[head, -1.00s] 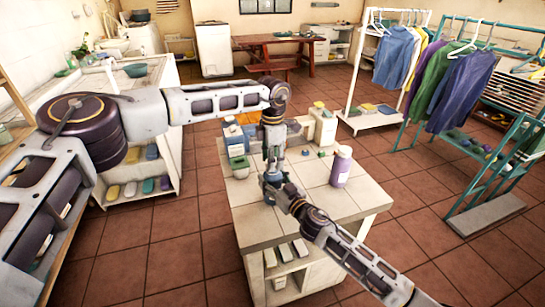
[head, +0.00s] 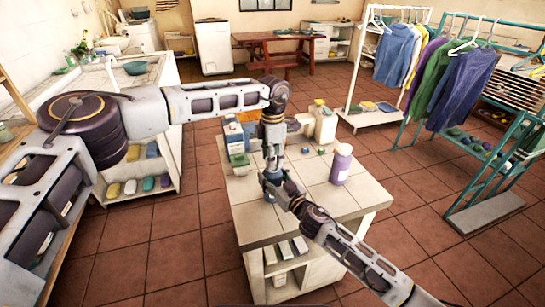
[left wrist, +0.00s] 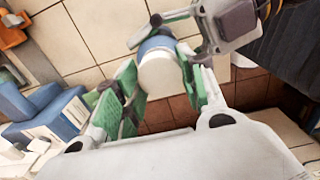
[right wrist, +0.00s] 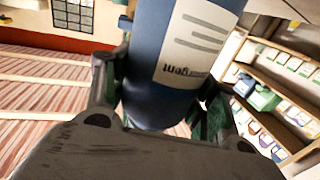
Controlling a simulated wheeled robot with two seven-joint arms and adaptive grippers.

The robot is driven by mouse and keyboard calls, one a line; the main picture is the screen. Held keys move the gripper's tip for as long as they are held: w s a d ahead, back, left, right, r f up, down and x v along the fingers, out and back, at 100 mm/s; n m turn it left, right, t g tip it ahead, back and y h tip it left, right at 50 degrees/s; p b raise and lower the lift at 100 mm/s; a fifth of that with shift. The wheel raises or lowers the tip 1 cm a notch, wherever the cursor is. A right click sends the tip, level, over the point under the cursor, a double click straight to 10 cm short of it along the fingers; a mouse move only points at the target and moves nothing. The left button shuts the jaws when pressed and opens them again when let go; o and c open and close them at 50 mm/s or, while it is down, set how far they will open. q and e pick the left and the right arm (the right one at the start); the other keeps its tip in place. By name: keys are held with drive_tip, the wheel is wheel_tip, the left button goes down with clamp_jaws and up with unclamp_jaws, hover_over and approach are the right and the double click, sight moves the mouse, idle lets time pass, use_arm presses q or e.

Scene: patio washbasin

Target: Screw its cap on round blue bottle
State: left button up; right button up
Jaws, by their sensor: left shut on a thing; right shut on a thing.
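The round blue bottle (right wrist: 165,50) has a white label and stands between the fingers of my right gripper (right wrist: 160,100), which is shut on it. A white cap (left wrist: 165,76) sits between the green-padded fingers of my left gripper (left wrist: 160,82), which is shut on it from above. In the left wrist view the cap is in line with the blue bottle top (left wrist: 157,44). I cannot tell whether the threads are engaged. In the head view both grippers meet over the tiled table (head: 262,222), and the arms mostly hide the bottle and cap.
A cream bottle (head: 323,124) and a blue-and-white box (head: 234,136) stand at the back. The table's front right is clear.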

use_arm(q)
drive_tip(key=shift+f, duration=0.35)
drive_tip(key=m, duration=1.4)
drive_tip(key=shift+m, duration=0.4)
drive_tip(key=m, duration=1)
drive_tip(key=shift+m, duration=2.2)
